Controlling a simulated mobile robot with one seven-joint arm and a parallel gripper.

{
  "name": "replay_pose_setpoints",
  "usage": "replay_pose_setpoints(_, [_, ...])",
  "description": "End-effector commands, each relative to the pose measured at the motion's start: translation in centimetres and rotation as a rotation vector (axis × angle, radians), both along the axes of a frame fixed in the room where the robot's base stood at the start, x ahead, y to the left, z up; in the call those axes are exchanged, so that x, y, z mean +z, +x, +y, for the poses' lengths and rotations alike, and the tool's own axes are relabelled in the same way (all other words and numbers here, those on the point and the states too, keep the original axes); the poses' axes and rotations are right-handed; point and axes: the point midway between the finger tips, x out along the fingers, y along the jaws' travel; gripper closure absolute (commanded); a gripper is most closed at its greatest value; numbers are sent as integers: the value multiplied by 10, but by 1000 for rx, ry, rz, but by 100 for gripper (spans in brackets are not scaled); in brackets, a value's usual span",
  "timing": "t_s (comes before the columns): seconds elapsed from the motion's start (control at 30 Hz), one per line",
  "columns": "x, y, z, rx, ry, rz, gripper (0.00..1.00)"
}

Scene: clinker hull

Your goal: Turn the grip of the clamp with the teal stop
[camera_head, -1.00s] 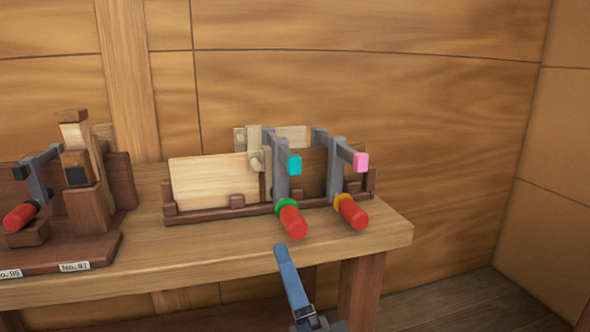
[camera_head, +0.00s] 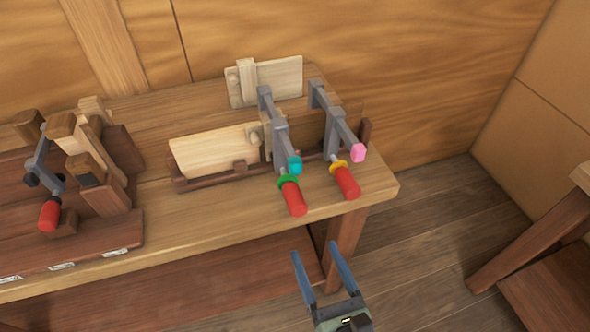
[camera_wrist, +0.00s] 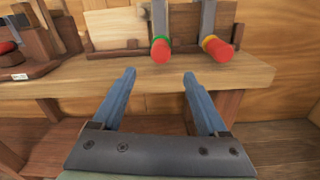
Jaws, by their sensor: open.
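The clamp with the teal stop (camera_head: 295,165) stands at the right part of the bench, gripping boards in a wooden rack. Its red grip (camera_head: 295,198) with a green collar (camera_head: 287,181) points toward me, and it also shows in the wrist view (camera_wrist: 160,51). Beside it on the right is a similar clamp with a pink stop (camera_head: 358,152), a yellow collar and a red grip (camera_head: 346,182). My gripper (camera_head: 318,251) has blue fingers, spread apart and empty. It is in front of the bench edge, apart from both grips. In the wrist view my fingers (camera_wrist: 159,75) frame the bench's front edge.
A dark wooden stand (camera_head: 85,250) with labels and another red-gripped clamp (camera_head: 50,212) takes up the left of the bench (camera_head: 220,215). A pale board (camera_head: 285,82) stands behind the rack. Another wooden piece of furniture (camera_head: 545,235) is at the right; floor lies between.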

Motion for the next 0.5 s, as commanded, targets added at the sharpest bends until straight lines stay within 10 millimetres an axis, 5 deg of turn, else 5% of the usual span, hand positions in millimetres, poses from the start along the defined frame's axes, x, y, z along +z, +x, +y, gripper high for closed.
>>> replay_pose_setpoints(0.23, [1, 9, 2, -4, 45, 14, 24])
replay_pose_setpoints(0.5, [2, 61, 19, -3, 42, 11, 24])
